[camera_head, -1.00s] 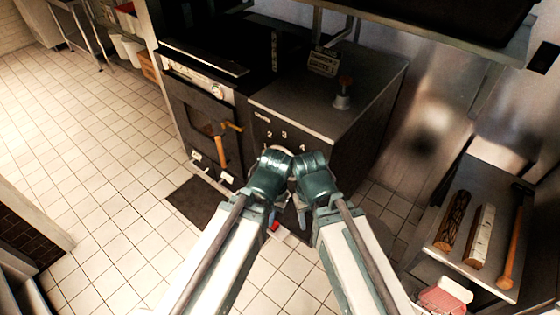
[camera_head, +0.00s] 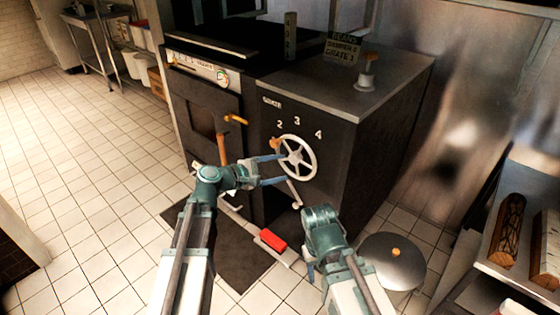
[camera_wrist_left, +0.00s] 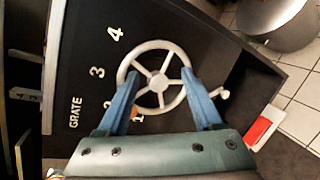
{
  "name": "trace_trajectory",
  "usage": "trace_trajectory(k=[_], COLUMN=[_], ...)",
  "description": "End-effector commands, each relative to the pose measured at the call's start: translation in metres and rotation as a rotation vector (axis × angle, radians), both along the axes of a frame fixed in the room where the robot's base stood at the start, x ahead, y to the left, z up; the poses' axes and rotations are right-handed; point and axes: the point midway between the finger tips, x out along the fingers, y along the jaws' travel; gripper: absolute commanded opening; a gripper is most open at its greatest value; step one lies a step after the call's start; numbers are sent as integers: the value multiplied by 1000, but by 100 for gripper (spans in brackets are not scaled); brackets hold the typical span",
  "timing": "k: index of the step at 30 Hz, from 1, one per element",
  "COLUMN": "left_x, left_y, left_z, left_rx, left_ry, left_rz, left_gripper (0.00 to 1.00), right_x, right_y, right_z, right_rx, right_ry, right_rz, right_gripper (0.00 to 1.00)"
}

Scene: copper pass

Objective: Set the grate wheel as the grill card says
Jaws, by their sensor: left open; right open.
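The grate wheel (camera_head: 297,157) is a pale spoked wheel with an orange knob (camera_head: 275,143) on the left of its rim, on the dark stove front. Numerals 2, 3 and 4 arc above it; in the left wrist view a 1 shows by the orange part, beside my finger. The grill card (camera_head: 342,48) stands on the stove top; its last line reads GRATE 1, with a DAMPER line above whose number is unclear. My left gripper (camera_head: 283,168) is open at the wheel, fingers either side of the hub (camera_wrist_left: 160,82); contact is unclear. My right gripper (camera_head: 310,272) is low, away from the wheel.
A crank-like lever (camera_head: 294,194) projects below the wheel. A red block (camera_head: 272,240) lies on a pale plate near the floor. A round grey lid (camera_head: 393,262) is to the right of my right gripper. Logs lie on the right shelf (camera_head: 496,265). Tiled floor is free at left.

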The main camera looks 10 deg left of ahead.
Motion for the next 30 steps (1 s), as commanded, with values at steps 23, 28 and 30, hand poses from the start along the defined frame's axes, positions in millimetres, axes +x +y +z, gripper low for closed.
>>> trace_trajectory(k=[23,28,30], left_x=[64,93,105], left_y=[77,56,48], left_z=[-6,-6,-6], left_rx=[-432,-431,-431], left_ry=[26,26,26], left_rz=[271,271,271], left_gripper=[68,68,68], right_x=[0,0,0], right_y=[0,0,0], right_z=[-65,-65,-65], right_rx=[-2,-2,-2], right_ry=[-1,-1,-1], right_rz=[1,1,1], right_gripper=[50,50,50])
